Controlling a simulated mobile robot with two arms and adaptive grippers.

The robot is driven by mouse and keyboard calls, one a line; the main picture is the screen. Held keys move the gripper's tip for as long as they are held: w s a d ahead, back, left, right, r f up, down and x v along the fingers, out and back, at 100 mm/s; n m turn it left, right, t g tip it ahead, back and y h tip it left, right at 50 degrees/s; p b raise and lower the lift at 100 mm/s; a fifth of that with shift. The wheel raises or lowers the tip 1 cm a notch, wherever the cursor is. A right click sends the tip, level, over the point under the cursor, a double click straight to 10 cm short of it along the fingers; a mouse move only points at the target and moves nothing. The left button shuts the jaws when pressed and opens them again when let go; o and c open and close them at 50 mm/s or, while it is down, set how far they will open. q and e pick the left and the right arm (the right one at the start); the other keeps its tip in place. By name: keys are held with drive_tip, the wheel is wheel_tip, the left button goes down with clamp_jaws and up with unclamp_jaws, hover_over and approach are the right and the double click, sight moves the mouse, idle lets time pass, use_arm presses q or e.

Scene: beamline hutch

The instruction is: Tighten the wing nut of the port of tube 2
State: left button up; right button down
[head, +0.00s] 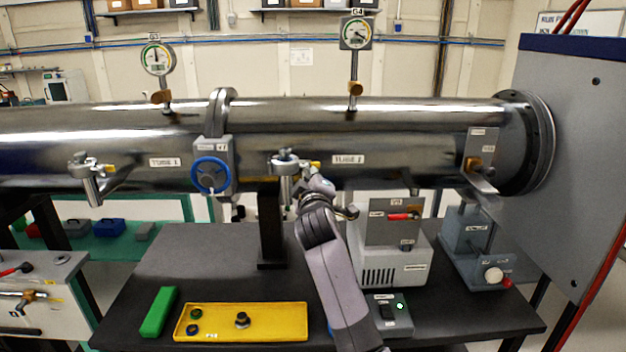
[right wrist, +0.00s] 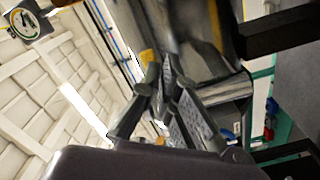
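The tube 2 (head: 420,145) is a shiny steel pipe across the right half of the head view. Its port (head: 287,168) is a grey metal fitting at its left end, with a yellow wing nut (head: 314,164) at its right side. My right gripper (head: 312,182) is at the port, just below the wing nut, and partly hides it. In the right wrist view, the fingers (right wrist: 160,82) converge close to a yellow part (right wrist: 148,58), probably the wing nut; whether they grip it is unclear. My left gripper is out of view.
Tube 1 (head: 60,140) has a similar port (head: 88,180). A blue-wheeled valve (head: 210,174) sits left of my gripper, a dark post (head: 270,225) below. The table holds a yellow tray (head: 275,327), a green block (head: 158,312) and a grey pump box (head: 385,262).

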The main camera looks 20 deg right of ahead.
drive_tip(key=shift+f, duration=0.25)
idle(0.3)
drive_tip(key=c, duration=2.1)
unclamp_jaws()
drive_tip(key=shift+r, duration=0.15)
drive_tip(key=v, duration=1.2)
drive_tip(key=shift+s, duration=0.1)
